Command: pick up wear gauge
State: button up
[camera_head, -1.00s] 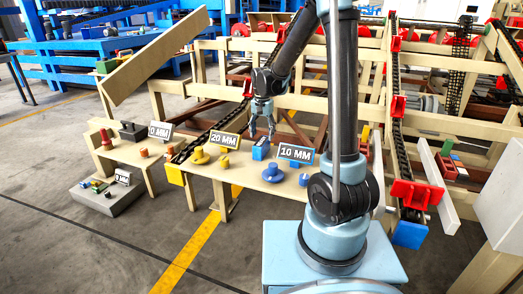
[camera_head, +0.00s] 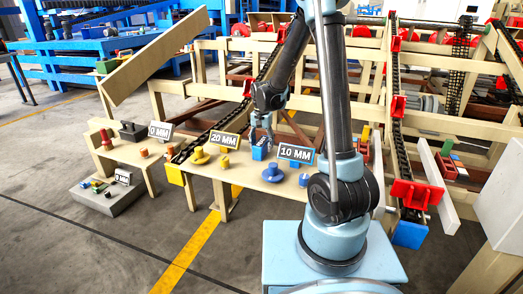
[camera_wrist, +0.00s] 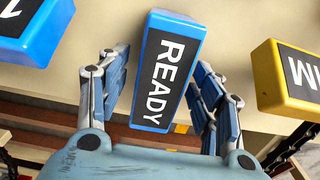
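No part is labelled as the wear gauge. A blue block (camera_head: 259,153) stands on the wooden table between the 20 MM and 10 MM signs. In the wrist view it is a blue block with a black face (camera_wrist: 164,70) reading READY. My gripper (camera_head: 262,137) is right at this block and hides part of it in the head view. In the wrist view my gripper (camera_wrist: 160,64) is open, with one finger on each side of the block. A gap shows on both sides, so the fingers do not appear to grip it.
The 10 MM sign (camera_head: 296,153) and 20 MM sign (camera_head: 225,140) stand close on either side. Yellow knobbed pieces (camera_head: 199,156) and blue ones (camera_head: 272,173) sit on the table (camera_head: 240,180). A chain rail (camera_head: 222,125) runs behind on the left.

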jog(key=c, duration=1.1)
